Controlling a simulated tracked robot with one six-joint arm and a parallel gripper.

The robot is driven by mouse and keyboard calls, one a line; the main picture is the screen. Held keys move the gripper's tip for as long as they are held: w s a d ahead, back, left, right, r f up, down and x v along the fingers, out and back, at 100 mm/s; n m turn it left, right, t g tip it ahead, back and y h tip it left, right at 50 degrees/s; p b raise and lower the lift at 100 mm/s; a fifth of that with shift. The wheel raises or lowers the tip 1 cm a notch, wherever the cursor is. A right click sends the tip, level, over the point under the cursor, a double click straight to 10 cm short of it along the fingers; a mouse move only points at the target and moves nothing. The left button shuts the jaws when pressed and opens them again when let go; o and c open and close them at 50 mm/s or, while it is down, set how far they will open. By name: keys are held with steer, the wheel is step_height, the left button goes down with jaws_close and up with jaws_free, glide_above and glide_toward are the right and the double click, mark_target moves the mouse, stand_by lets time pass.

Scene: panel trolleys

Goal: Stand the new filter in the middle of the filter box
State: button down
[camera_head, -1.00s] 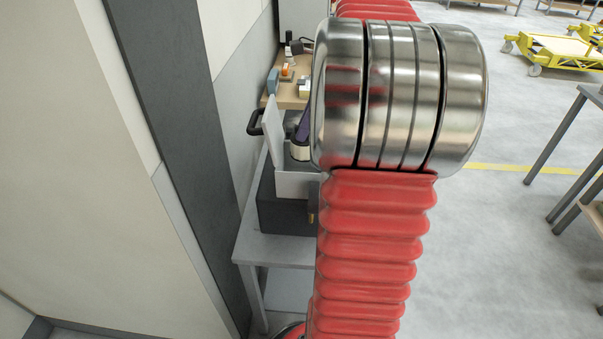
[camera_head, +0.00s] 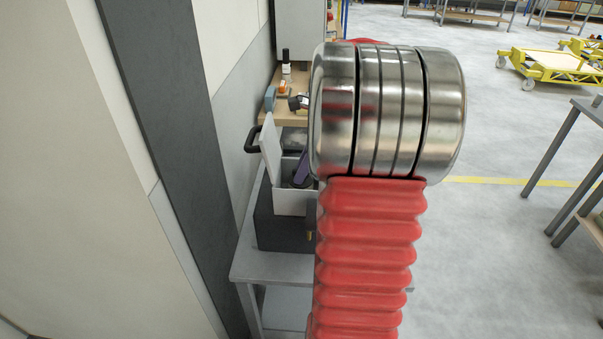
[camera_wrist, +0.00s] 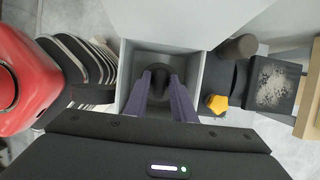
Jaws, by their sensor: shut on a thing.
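The filter box (camera_head: 293,203) is a pale open box on a bench, with its lid (camera_head: 270,147) standing up at the left. In the wrist view I look down into the box (camera_wrist: 127,58). My gripper (camera_wrist: 160,82) has two purple fingers reaching into the box, shut on the new filter (camera_wrist: 159,73). Only the filter's dark round top shows between the fingertips, roughly midway between the side walls. Its lower body is hidden, so I cannot tell whether it touches the floor. In the head view my arm covers the box's right side.
A grey bench (camera_head: 262,263) carries the box and a dark housing (camera_head: 268,225). A wooden surface (camera_head: 272,110) behind holds small items. In the wrist view a yellow knob (camera_wrist: 217,103) and a dusty dark square panel (camera_wrist: 274,84) lie right of the box. A wall stands close on the left.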

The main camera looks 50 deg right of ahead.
steer(key=shift+f, duration=0.65)
steer(key=c, duration=1.5)
jaws_free()
steer(key=shift+f, duration=0.1)
steer(key=v, duration=1.2)
